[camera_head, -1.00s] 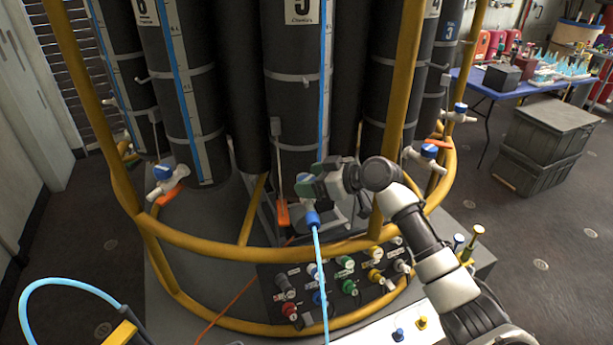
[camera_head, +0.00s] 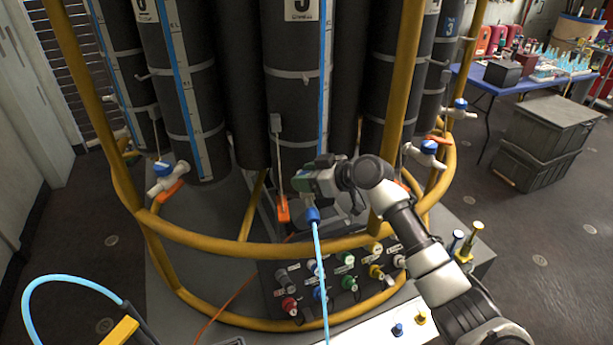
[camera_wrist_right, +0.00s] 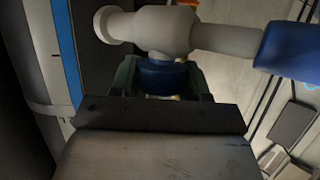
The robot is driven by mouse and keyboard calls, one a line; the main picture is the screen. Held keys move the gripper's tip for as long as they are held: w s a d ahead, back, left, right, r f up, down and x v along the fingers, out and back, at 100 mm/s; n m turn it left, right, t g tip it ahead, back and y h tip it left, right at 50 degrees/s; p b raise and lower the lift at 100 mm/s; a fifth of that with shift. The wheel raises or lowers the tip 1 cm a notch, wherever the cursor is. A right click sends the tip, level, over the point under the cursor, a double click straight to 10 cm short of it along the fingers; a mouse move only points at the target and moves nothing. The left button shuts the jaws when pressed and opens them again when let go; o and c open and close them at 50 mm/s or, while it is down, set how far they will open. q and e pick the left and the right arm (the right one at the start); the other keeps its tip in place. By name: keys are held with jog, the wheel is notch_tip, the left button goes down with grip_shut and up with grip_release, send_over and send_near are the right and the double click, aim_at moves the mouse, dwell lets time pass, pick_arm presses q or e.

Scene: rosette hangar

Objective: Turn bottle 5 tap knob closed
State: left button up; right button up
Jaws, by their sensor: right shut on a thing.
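Bottle 5 (camera_head: 292,110) is the dark grey cylinder at the centre, with a label 5 and a blue strip. Its tap is mostly hidden behind my right gripper (camera_head: 308,182) in the head view. In the right wrist view the white tap body (camera_wrist_right: 165,30) runs across the top, with a blue fitting (camera_wrist_right: 290,40) at its right end. The blue knob (camera_wrist_right: 160,76) sits between the green fingers of my right gripper (camera_wrist_right: 160,85), which is shut on it. A light blue hose (camera_head: 318,260) hangs from the blue connector (camera_head: 312,215) below the tap. My left gripper does not show clearly.
A yellow ring rail (camera_head: 250,246) curves in front of the bottles, with yellow posts either side. Below it is a panel of coloured connectors (camera_head: 345,275). Other taps stand left (camera_head: 165,175) and right (camera_head: 426,152). Grey crates (camera_head: 552,130) and a blue table (camera_head: 490,82) are at right.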

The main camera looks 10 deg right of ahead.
jog(key=m+t+h+p, duration=0.1)
jog(key=m+h+p, duration=0.1)
jog(key=p, duration=0.1)
jog(key=m+t+h+p, duration=0.1)
jog(key=m+h+p, duration=0.1)
jog(key=p, duration=0.2)
jog(key=m+t+h+p, duration=0.2)
jog(key=p, duration=0.2)
jog(key=shift+a+r+m, duration=0.1)
jog(key=shift+r+m, duration=0.2)
jog(key=shift+f+m+t+h+p, duration=0.15)
jog(key=shift+m+h+p, duration=0.35)
jog(key=shift+h, duration=0.1)
jog(key=shift+f+m+t+h+p, duration=0.1)
jog(key=shift+m+t+h+p, duration=0.05)
jog(key=shift+m+h+p, duration=0.4)
jog(key=shift+h, duration=0.25)
jog(key=o, duration=0.9)
jog(key=b+v, duration=0.2)
jog(key=v, duration=0.8)
jog(key=shift+s+d, duration=0.2)
jog(key=shift+s, duration=0.25)
